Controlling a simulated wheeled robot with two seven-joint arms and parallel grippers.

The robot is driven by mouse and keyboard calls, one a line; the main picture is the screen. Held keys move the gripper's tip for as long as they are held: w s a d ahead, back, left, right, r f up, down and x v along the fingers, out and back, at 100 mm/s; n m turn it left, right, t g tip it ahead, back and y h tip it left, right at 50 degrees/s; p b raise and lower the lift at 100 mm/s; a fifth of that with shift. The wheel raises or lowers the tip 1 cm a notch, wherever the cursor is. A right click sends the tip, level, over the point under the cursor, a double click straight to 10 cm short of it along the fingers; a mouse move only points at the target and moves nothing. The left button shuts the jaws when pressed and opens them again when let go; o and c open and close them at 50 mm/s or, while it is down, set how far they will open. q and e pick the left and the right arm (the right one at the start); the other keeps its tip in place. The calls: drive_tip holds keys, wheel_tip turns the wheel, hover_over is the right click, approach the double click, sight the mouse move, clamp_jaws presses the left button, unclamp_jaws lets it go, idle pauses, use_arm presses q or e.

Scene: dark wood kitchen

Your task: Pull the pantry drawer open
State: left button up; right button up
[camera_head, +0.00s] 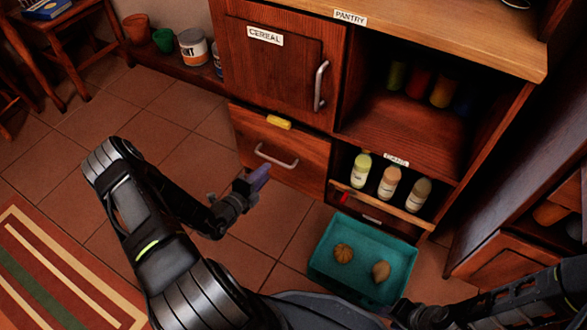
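The wooden pantry cabinet carries a PANTRY label (350,17) on its top edge. Below its CEREAL door (270,62) is a wooden drawer (250,135) with a curved metal handle (277,160). A small yellow object (279,122) shows at the drawer's top edge. My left gripper (260,178), with purplish fingertips, is just in front of and left of the handle, apparently not around it; its finger gap cannot be made out. My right gripper (398,312) is dark and partly hidden at the bottom, by the teal tray's near edge.
A teal tray (325,262) with two round brownish items stands on the tiled floor. Several bottles (389,183) stand in a low compartment right of the drawer. Pots and a paint can (193,48) are at the back left. A striped rug (60,285) lies at lower left.

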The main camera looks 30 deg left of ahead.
sight(273, 161)
use_arm(q)
drive_tip(key=shift+a+n, duration=0.3)
drive_tip(key=shift+a, duration=0.15)
drive_tip(key=b+x, duration=0.3)
drive_tip(key=x, duration=0.4)
drive_tip(key=shift+w, duration=0.4)
clamp_jaws()
